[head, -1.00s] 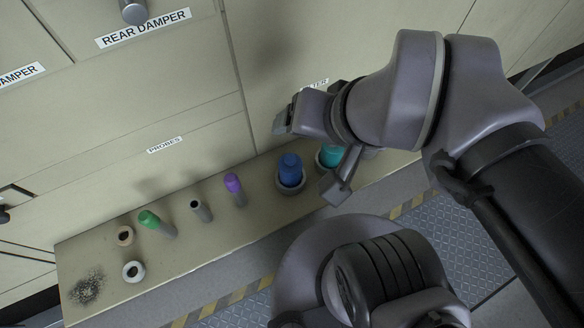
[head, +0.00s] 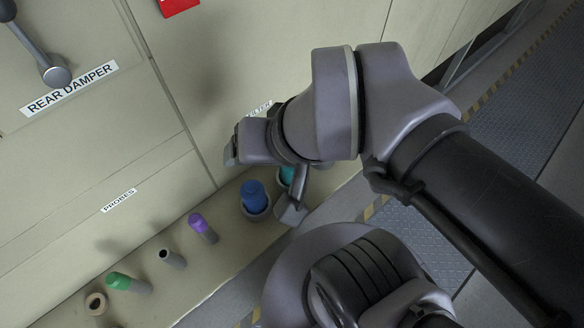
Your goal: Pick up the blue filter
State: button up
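Nothing shows between the fingers that is clearly held. The gripper looks nearer to the camera than the filter; I cannot tell the gap between them.
The ledge (head: 190,284) runs along the furnace wall. A damper handle (head: 54,74) sticks out at upper left.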

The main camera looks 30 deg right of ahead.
aim_at(253, 192)
jog(key=j+z, duration=0.25)
jog(key=z, duration=0.2)
jog(key=k+j+z, duration=0.15)
jog(key=z, duration=0.35)
jog(key=k+j+z, duration=0.15)
jog(key=j+z, duration=0.15)
jog(key=z, duration=0.15)
jog(key=k+j+z, duration=0.15)
jog(key=z, duration=0.3)
